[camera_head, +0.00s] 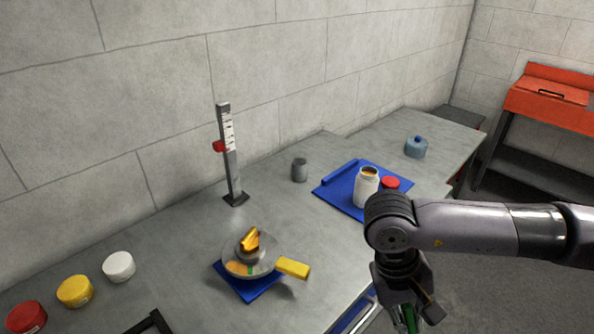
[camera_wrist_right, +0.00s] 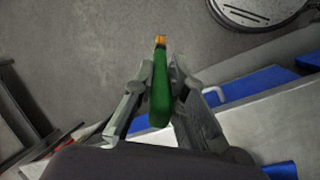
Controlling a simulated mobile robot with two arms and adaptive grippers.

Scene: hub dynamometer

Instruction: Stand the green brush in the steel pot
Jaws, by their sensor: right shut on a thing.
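The green brush (camera_wrist_right: 160,98) is held in my right gripper (camera_wrist_right: 162,76), whose two fingers are shut on it from both sides. Its green part lies between the fingers and its orange end sticks out past the tips. In the head view my right gripper (camera_head: 408,312) hangs beyond the table's front edge at the lower right, with only a bit of the green brush (camera_head: 408,318) showing. The steel pot (camera_head: 299,170), a small grey cylinder, stands upright on the table towards the wall, left of the blue tray. My left gripper is out of view.
A height gauge (camera_head: 231,160) stands left of the pot. A pan (camera_head: 264,264) with a yellow handle sits in front. The blue tray (camera_head: 335,186) holds a white jar (camera_head: 366,188) and a red lid (camera_head: 391,184). Several lidded jars (camera_head: 75,291) stand at left.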

